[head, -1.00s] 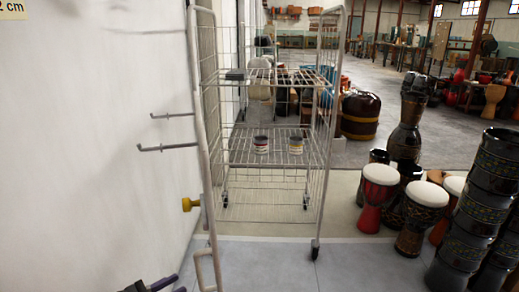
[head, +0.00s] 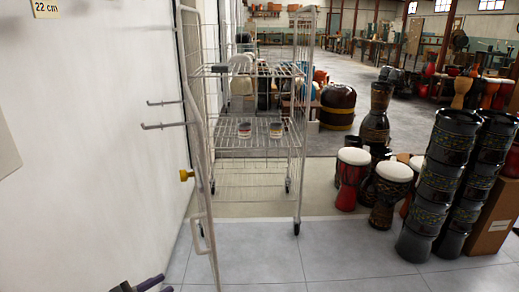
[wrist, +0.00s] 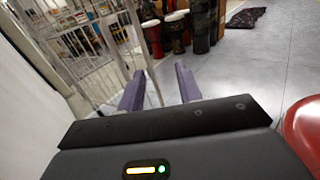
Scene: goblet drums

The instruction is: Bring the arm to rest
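My gripper (head: 137,285) shows only at the bottom edge of the head view, left of centre, with its purple fingertips. In the wrist view its two purple fingers (wrist: 158,88) stand apart with nothing between them, so it is open and empty. The grey floor and the wire cart lie beyond the fingers. Most of my arm is out of the head view.
A wire cart (head: 255,152) with cans on its shelf stands ahead, close to the white wall (head: 80,150) with metal hooks. Goblet drums (head: 393,180) and stacked dark drum shells (head: 440,185) stand at the right. A red rounded thing (wrist: 303,122) is at the wrist view's right edge. Front floor is clear.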

